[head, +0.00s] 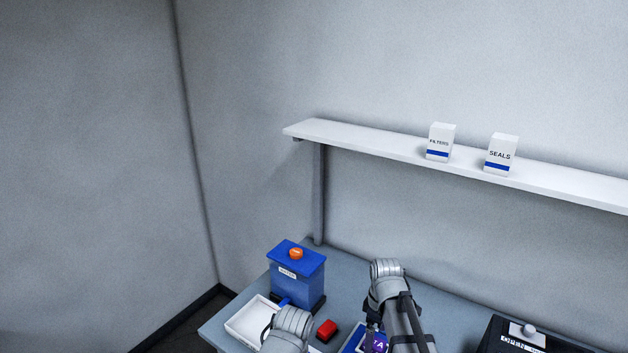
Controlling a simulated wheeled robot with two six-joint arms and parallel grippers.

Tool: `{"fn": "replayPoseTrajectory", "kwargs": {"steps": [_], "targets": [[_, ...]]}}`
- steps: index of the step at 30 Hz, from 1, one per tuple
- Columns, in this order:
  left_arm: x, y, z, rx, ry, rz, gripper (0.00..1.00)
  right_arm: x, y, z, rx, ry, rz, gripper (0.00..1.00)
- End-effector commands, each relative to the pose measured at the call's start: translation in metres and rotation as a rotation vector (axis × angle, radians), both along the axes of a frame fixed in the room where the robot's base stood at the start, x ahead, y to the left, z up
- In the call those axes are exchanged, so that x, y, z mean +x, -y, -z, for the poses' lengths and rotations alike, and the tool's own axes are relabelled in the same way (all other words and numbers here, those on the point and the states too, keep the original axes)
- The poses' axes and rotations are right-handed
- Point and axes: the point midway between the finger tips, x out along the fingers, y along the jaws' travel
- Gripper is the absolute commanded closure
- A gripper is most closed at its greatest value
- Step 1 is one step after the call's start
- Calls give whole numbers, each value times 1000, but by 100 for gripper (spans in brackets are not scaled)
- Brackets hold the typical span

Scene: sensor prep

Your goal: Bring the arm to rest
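My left arm (289,328) shows at the bottom of the head view, over the front right corner of a white tray. Its gripper is not visible. My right arm (388,280) reaches over the table further right. Its gripper (371,331) is small and dark, pointing down beside a purple object marked A (377,343). I cannot tell whether its fingers touch the purple object or are open. The purple object is at a blue-edged holder (352,339), partly hidden by the arm and cut by the frame.
A blue box with an orange knob (297,277) stands at the table's back left, behind the white tray (247,318). A black unit marked OPEN (497,342) is at right. A wall shelf (380,145) holds two white boxes.

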Motion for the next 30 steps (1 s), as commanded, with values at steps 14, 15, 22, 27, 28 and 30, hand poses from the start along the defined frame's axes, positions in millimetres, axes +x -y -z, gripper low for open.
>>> {"fn": "replayPoseTrajectory", "kwargs": {"steps": [14, 15, 22, 27, 28, 30], "targets": [[0, 0, 19, 0, 0, -1, 11, 0, 0, 19, 0, 0, 0, 1], [0, 0, 19, 0, 0, -1, 11, 0, 0, 19, 0, 0, 0, 1], [-1, 0, 18, 3, -1, 0, 11, -10, -1, 18, 0, -2, 1, 1], [-3, -2, 15, 7, -5, 3, 11, -31, -5, 15, 1, -9, 5, 1], [-4, -2, 14, 7, -6, 3, 11, -35, -5, 14, 2, -10, 6, 1], [-5, -2, 13, 10, -9, 3, 11, -45, -7, 13, 2, -14, 9, 1]]}}
